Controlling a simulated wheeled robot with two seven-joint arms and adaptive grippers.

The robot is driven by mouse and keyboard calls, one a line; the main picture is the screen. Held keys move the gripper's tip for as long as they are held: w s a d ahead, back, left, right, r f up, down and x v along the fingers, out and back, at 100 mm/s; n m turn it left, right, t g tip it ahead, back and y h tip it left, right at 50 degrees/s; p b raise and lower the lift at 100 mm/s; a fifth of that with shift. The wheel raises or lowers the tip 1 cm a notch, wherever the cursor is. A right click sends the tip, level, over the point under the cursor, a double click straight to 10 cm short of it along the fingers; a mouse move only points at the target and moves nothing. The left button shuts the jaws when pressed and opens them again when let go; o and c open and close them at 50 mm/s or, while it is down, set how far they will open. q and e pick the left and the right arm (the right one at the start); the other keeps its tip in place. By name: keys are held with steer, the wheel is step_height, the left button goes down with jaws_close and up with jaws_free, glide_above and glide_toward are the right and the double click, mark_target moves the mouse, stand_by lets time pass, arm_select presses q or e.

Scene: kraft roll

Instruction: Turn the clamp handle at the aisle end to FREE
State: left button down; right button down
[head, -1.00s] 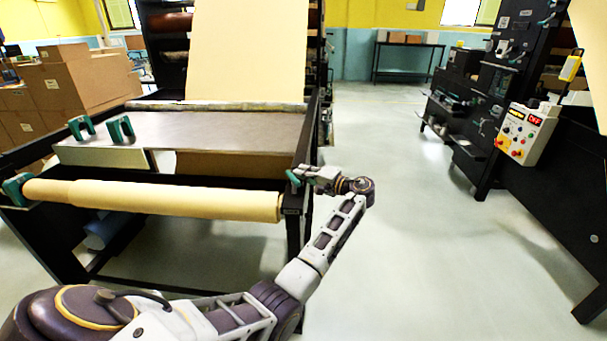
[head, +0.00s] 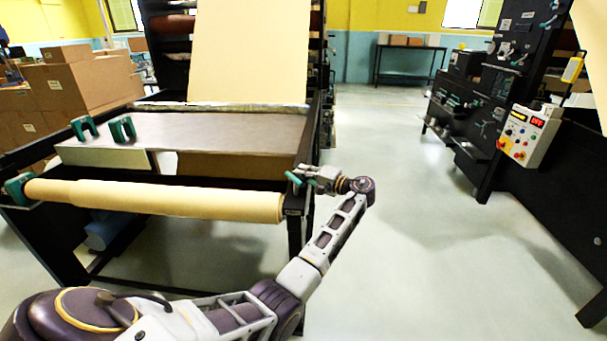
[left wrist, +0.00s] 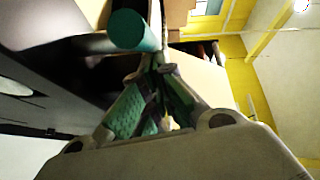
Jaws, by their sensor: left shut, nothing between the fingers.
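The clamp handle at the aisle end is a small teal lever (head: 293,178) at the right end of the kraft roll (head: 170,198). In the left wrist view its round teal grip (left wrist: 133,31) is close up, at the fingertips. My left gripper (head: 309,180) is at the handle, on its aisle side. In the left wrist view the gripper (left wrist: 155,65) is shut with its green-padded fingers together and nothing between them. Whether the fingers touch the handle cannot be told. The handle's FREE marking cannot be read. My right gripper is not in view.
A second teal clamp (head: 17,188) sits at the roll's left end. Two teal brackets (head: 122,129) stand on the grey table plate (head: 220,133). A control box (head: 528,135) hangs on the black machine at right. The aisle floor (head: 400,210) is clear.

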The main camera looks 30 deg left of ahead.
arm_select(q)
steer(key=shift+a, duration=0.25)
stand_by(1.5)
